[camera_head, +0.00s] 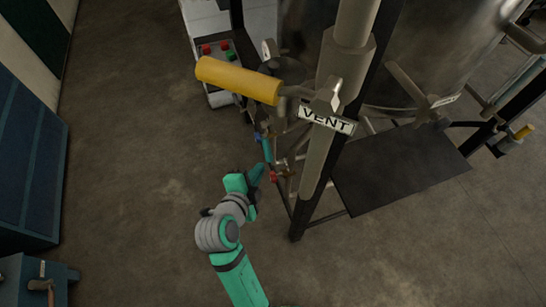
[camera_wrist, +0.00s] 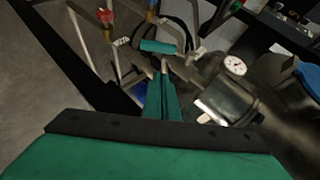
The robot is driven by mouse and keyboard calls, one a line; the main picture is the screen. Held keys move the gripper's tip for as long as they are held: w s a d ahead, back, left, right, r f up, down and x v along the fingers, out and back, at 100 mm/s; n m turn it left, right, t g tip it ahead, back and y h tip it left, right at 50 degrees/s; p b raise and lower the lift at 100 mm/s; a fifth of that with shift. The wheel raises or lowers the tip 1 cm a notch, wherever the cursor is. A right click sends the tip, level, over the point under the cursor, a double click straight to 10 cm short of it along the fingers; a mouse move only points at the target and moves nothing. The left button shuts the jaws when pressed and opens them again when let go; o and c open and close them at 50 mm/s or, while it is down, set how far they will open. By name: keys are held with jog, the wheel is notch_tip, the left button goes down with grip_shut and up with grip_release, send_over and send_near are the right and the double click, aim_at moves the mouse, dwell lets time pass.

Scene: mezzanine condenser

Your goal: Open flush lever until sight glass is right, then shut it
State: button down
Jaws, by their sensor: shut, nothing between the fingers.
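My gripper (camera_wrist: 160,70) is shut and empty in the wrist view, its two teal fingers close together. A teal cylindrical handle (camera_wrist: 158,47) lies just beyond the fingertips. I cannot tell whether they touch, and no label shows that it is the flush lever. In the head view my gripper (camera_head: 257,173) is at the pipework left of the post, beside a small teal bar (camera_head: 267,150) that seems to be this handle. I cannot pick out the sight glass for certain in either view.
A large yellow-handled lever (camera_head: 238,81) by a VENT label (camera_head: 327,120) sticks out above my gripper. A red handle (camera_head: 274,176) is close to it. A dial gauge (camera_wrist: 234,66) shows on the vessel. A dark plate (camera_head: 400,166) is at right.

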send_over(267, 155)
jog(key=s+d, duration=0.2)
jog(key=s, duration=0.2)
notch_tip(267, 155, down, 5)
jog(key=shift+w+a+f, duration=0.5)
jog(key=shift+a+f, duration=0.2)
jog(key=shift+f, duration=0.05)
jog(key=shift+w+a+f, duration=0.3)
jog(key=shift+w+f, duration=0.15)
jog(key=shift+w, duration=0.05)
